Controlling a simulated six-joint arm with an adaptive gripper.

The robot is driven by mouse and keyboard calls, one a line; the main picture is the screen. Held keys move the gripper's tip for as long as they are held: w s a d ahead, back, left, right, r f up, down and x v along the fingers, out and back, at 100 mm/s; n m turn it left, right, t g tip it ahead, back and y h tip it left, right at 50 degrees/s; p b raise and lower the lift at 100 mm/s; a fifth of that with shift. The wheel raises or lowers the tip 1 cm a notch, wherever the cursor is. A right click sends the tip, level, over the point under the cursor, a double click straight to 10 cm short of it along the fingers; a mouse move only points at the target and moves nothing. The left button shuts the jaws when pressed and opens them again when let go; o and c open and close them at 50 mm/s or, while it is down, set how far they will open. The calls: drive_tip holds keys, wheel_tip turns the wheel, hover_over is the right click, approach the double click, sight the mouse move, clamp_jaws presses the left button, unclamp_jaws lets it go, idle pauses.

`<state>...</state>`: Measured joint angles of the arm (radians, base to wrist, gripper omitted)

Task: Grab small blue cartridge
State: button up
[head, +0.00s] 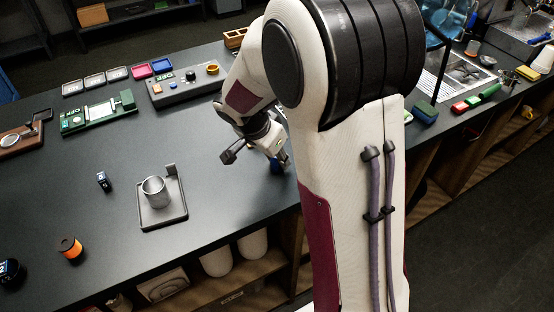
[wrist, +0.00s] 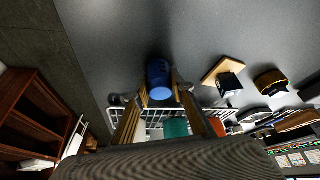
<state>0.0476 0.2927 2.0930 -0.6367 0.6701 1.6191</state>
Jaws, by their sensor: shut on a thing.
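The small blue cartridge (wrist: 159,72) is upright-looking and cylindrical in the wrist view, between the two fingers of my gripper (wrist: 161,86). The fingers are shut on its sides. In the head view my gripper (head: 278,160) is low over the dark counter (head: 225,190), near its front edge. A bit of blue shows at the fingertips there; the arm hides much of the rest. I cannot tell whether the cartridge touches the counter.
A metal cup (head: 154,190) stands on a grey tray (head: 176,208) to the left. An orange spool (head: 69,247) and a small dark block (head: 103,181) lie farther left. A grey control box (head: 184,87) stands behind. The counter between tray and gripper is clear.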

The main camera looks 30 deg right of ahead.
drive_tip(key=shift+r, duration=0.1)
drive_tip(key=shift+r, duration=4.9)
